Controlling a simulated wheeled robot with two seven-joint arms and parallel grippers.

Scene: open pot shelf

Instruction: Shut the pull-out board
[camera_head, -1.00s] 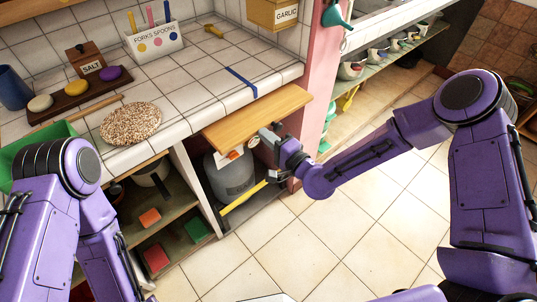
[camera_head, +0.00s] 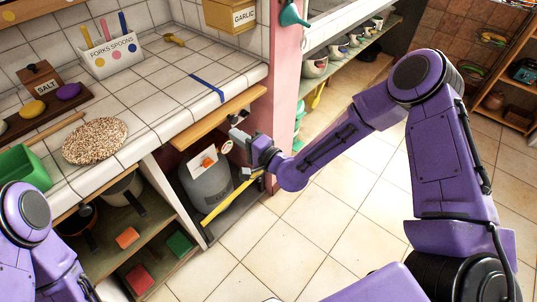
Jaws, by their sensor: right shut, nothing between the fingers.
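The pull-out board (camera_head: 207,120) is a light wooden slab under the tiled counter's front edge. It sticks out as a narrow strip along that edge. My right gripper (camera_head: 238,131) is shut and empty at the board's front edge, near its right part. Whether the fingertips touch the board is hard to tell. My left arm shows at the lower left, but its gripper is not visible.
A grey gas bottle (camera_head: 207,186) and a yellow bar (camera_head: 231,197) are below the board. A pink post (camera_head: 284,80) stands just right of it. The counter holds a round speckled mat (camera_head: 95,141) and a green container (camera_head: 22,171). The tiled floor in front is clear.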

